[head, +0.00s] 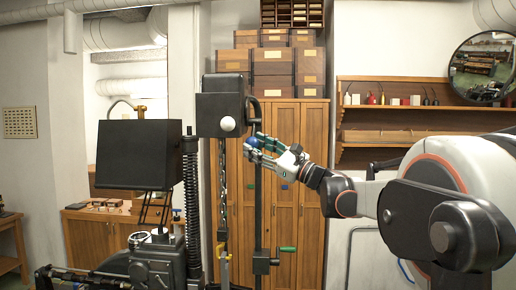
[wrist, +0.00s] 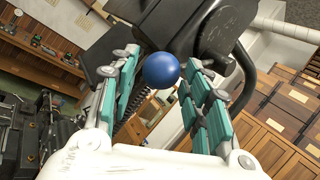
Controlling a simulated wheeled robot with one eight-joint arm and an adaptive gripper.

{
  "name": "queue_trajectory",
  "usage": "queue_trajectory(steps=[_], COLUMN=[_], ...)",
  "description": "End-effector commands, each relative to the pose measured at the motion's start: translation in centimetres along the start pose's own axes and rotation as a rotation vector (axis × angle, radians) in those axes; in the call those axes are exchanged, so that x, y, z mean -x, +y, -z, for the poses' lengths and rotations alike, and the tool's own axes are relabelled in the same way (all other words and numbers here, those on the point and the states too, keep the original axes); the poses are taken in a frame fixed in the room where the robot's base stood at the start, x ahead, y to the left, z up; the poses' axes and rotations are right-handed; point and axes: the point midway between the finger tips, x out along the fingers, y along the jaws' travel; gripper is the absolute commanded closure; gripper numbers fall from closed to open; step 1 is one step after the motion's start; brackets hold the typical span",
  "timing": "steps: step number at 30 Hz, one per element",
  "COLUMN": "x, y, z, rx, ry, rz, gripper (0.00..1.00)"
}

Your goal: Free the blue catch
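The blue catch shows as a round blue knob (wrist: 161,70) in the wrist view, in front of a dark machine part. In the head view the blue knob (head: 251,142) is small, just right of the black box-shaped machine head (head: 222,106). My gripper (wrist: 161,62) is open, with one teal-padded finger on each side of the knob near the fingertips. A small gap seems to show on both sides, and I cannot tell whether either pad touches. In the head view my gripper (head: 256,149) reaches in from the right. What the knob is mounted on is hidden.
A white ball knob (head: 228,124) sits on the machine head. A black lamp-like box (head: 139,155) stands at left. Wooden cabinets (head: 310,180) stand behind, and a shelf (head: 420,110) is on the right wall.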

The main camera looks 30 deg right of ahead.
Motion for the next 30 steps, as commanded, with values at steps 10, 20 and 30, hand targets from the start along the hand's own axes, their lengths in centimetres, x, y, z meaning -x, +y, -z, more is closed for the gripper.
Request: queue_trajectory(steps=[10, 20, 30], x=[0.0, 4.4, 10.5], y=[-0.1, -0.2, -0.1], z=[-0.1, -0.1, -0.1], rx=[-0.002, 0.0, -0.001], ry=[-0.002, 0.0, 0.0], rz=[0.002, 0.005, 0.003], gripper=[0.46, 0.46, 0.46])
